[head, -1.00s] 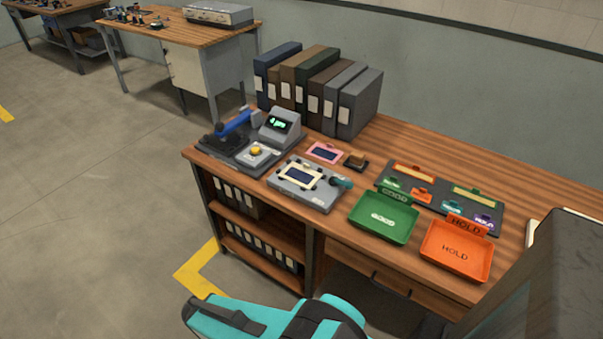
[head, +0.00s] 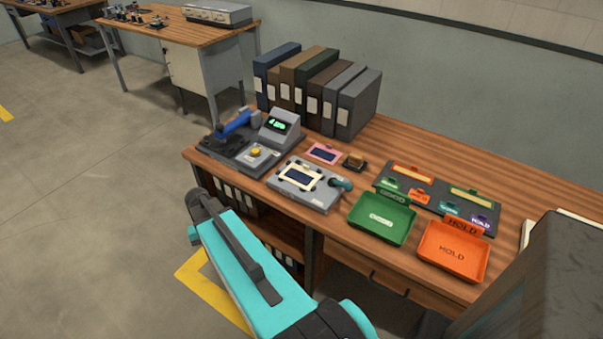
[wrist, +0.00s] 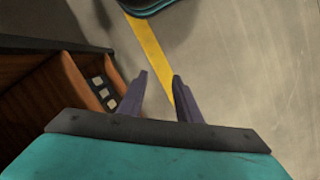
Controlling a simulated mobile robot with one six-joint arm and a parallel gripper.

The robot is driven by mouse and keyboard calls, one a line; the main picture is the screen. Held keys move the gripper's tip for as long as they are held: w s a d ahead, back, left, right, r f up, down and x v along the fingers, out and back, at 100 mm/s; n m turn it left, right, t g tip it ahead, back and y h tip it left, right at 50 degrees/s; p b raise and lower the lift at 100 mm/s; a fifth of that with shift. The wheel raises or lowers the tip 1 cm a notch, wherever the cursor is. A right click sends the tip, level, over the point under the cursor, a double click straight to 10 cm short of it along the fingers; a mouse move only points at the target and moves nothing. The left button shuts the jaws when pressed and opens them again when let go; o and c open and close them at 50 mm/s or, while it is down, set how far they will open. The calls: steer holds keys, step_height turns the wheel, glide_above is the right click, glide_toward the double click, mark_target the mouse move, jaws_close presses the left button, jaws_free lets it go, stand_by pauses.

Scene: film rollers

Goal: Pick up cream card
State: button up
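The cream card (head: 300,177), a pale frame around a dark window, lies on a grey fixture (head: 310,201) with a teal handle, near the front of the desk. My gripper (wrist: 160,78) shows in the wrist view with its two dark fingers apart and nothing between them. It points down past the desk's side at the floor. The cream card is not in the wrist view. In the head view my teal arm rises in front of the desk's left end, below and left of the card, and the fingers cannot be made out.
A pink card (head: 324,152) and a small brown-topped block (head: 355,161) lie behind the fixture. A scanner-like device (head: 257,148) stands to its left. A green tray (head: 382,219) and an orange tray (head: 453,251) are to the right. Binders (head: 357,103) stand at the back.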

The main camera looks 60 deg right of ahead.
steer(key=w+d+r+m+t+p, duration=0.15)
steer(key=d+r+m, duration=0.35)
steer(key=d+r, duration=1.5)
steer(key=s+d+r+m, duration=0.3)
steer(key=s+d+r, duration=0.2)
steer(key=d, duration=0.4)
steer(key=s+d+r+m+h, duration=0.1)
steer(key=s+d+r+m, duration=0.1)
steer(key=s+d+r, duration=0.4)
steer(key=d+r, duration=0.2)
steer(key=d, duration=0.1)
steer(key=shift+s+r+m+t, duration=0.15)
steer(key=shift+s+m+t, duration=0.15)
steer(key=shift+m+t, duration=0.1)
steer(key=shift+f+p, duration=0.8)
steer(key=shift+f, duration=3.55)
steer(key=shift+f, duration=0.15)
